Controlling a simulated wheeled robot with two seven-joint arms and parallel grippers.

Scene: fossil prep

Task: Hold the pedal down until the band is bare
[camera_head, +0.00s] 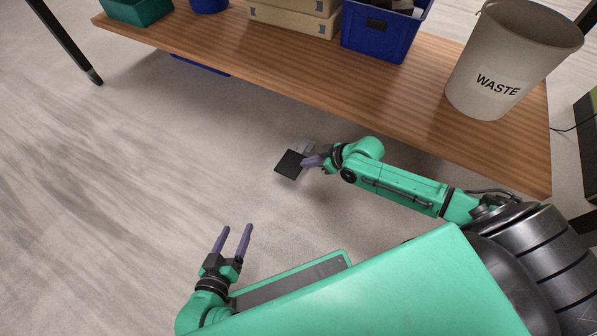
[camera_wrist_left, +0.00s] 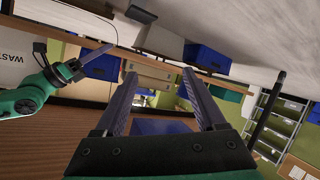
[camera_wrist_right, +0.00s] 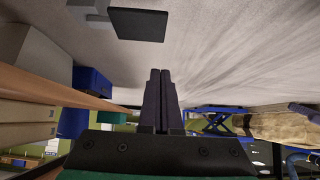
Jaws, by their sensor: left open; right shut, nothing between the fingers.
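The pedal (camera_head: 290,163) is a flat black plate with a light grey part behind it, on the floor in front of the wooden bench. In the right wrist view the black pedal plate (camera_wrist_right: 137,24) is near the top edge. My right gripper (camera_head: 306,162) is shut and empty, at the right edge of the plate in the head view. In the right wrist view its fingertips (camera_wrist_right: 159,72) appear short of the plate, with a gap between. My left gripper (camera_head: 234,230) is open and empty, lower left of the pedal. I cannot make out the band.
The wooden bench (camera_head: 330,70) crosses the view, carrying a waste bin (camera_head: 490,100), a blue crate (camera_head: 375,44), beige boxes (camera_head: 290,22) and a green bin (camera_head: 135,12). A table leg (camera_head: 75,50) stands upper left. The floor left of the pedal is clear.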

